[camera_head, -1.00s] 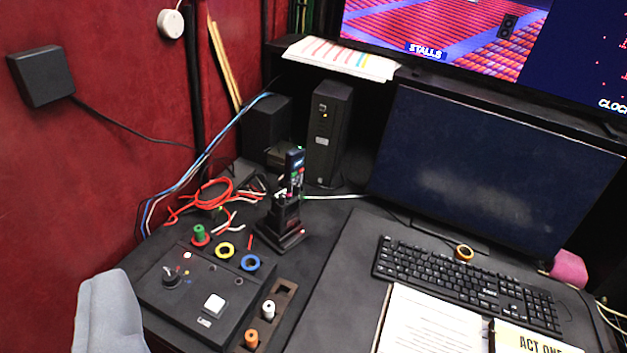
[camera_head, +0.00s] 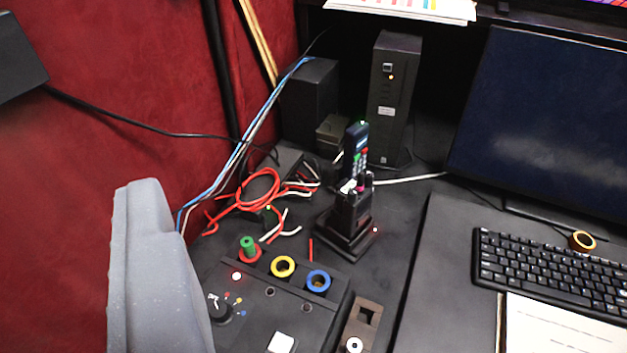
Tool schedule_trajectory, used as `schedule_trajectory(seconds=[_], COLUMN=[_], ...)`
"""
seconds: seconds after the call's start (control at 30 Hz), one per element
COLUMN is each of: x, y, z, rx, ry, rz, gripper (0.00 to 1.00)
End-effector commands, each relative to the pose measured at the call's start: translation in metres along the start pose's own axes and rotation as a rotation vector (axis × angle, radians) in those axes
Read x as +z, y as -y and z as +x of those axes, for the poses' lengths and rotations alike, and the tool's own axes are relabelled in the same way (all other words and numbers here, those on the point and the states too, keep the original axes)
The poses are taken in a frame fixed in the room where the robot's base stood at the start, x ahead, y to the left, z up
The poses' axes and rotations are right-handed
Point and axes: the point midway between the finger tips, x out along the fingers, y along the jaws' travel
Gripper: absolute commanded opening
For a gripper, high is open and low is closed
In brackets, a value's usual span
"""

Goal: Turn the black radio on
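A black radio (camera_head: 350,212) stands upright in a dark desktop charger (camera_head: 345,242), near the middle of the head camera view. Knob-like parts show on its top, one of them pinkish. A small red light shows at the charger's right front edge. A dark handset (camera_head: 357,145) with a bluish screen and red and green keys rises just behind the radio; its lower part is hidden. The radio's own on or off state cannot be told. My gripper is not recognisable in this view.
A rounded grey padded shape (camera_head: 155,265) fills the near left. A control panel (camera_head: 250,325) with a knob and coloured rings lies in front of the charger. Red and white cables (camera_head: 262,190) lie to the left. A keyboard (camera_head: 540,275) and monitor (camera_head: 550,120) stand to the right.

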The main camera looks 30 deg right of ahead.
Motion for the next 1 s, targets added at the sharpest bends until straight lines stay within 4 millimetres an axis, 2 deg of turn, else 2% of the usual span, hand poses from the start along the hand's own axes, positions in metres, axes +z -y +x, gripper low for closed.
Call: schedule_trajectory(seconds=[0.03, 0.2, 0.37, 0.4, 0.53, 0.7, 0.83, 1.0], x=[0.015, 0.063, 0.114, 0.130, 0.177, 0.227, 0.248, 0.254], y=[-0.007, -0.038, -0.082, -0.094, -0.135, -0.179, -0.198, -0.208], z=[0.025, 0.091, 0.137, 0.146, 0.166, 0.173, 0.172, 0.173], rx=[0.018, 0.105, 0.229, 0.264, 0.386, 0.525, 0.588, 0.618], ry=[-0.004, -0.049, -0.095, -0.101, -0.128, -0.149, -0.157, -0.168], rz=[0.014, 0.057, 0.075, 0.076, 0.059, 0.020, -0.009, -0.021], gripper=[0.36, 0.36, 0.36, 0.36, 0.36, 0.36, 0.36, 0.36])
